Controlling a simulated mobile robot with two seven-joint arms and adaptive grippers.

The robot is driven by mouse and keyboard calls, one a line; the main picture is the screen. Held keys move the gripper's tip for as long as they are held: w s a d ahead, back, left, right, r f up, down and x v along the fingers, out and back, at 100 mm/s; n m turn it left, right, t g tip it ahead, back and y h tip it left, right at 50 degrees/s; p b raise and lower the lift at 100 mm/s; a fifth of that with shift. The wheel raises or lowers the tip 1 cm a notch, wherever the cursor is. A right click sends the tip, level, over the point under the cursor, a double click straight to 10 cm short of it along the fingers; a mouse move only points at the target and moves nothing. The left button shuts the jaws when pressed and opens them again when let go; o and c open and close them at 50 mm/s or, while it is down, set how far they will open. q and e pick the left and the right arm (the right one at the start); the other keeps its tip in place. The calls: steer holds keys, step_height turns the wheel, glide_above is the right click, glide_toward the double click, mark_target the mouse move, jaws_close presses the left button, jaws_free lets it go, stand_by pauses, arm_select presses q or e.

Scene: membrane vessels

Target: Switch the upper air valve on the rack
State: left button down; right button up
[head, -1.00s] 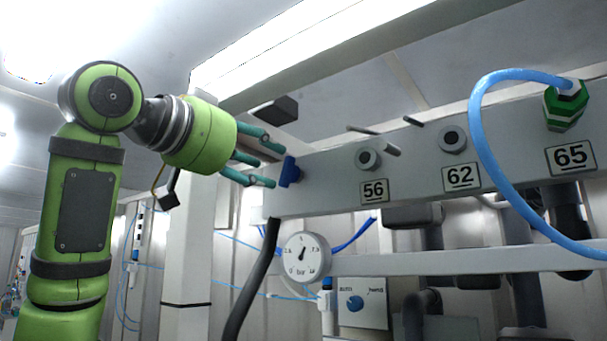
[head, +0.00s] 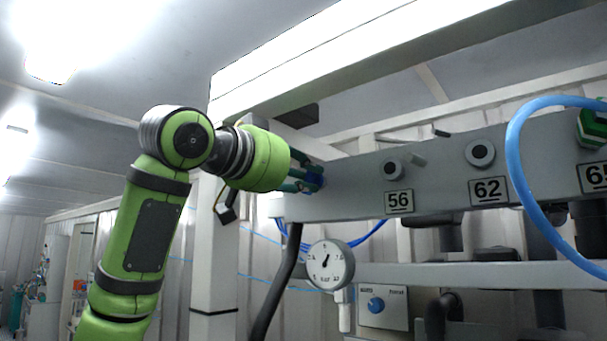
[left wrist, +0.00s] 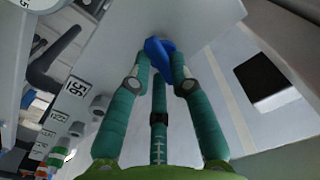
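The upper air valve is a blue handle (head: 315,180) at the left end of the grey rack beam (head: 350,190). It also shows in the left wrist view (left wrist: 159,47), top centre, between my fingertips. My left gripper (head: 309,179) has green arm links and teal fingers. In the left wrist view its fingers (left wrist: 160,62) converge on the blue handle from both sides, with a third finger below it, and appear to touch it. The fingers partly hide the handle in the head view. My right gripper is not in view.
The beam carries grey ports labelled 56 (head: 398,202) and 62 (head: 489,191). A blue hose (head: 517,150) arcs at the right. A pressure gauge (head: 330,265) and a box with a blue knob (head: 383,307) sit below. A black hose (head: 278,285) hangs beneath the beam's left end.

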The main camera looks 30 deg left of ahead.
arm_select(q)
steer(key=shift+n+b, duration=0.3)
steer(key=shift+n, duration=0.6)
steer(key=shift+r, duration=0.1)
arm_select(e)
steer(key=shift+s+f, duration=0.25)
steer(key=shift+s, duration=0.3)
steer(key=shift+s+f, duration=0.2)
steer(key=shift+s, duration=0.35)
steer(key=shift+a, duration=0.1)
arm_select(q)
steer(key=c, duration=1.1)
jaws_free()
steer(key=shift+w, duration=0.15)
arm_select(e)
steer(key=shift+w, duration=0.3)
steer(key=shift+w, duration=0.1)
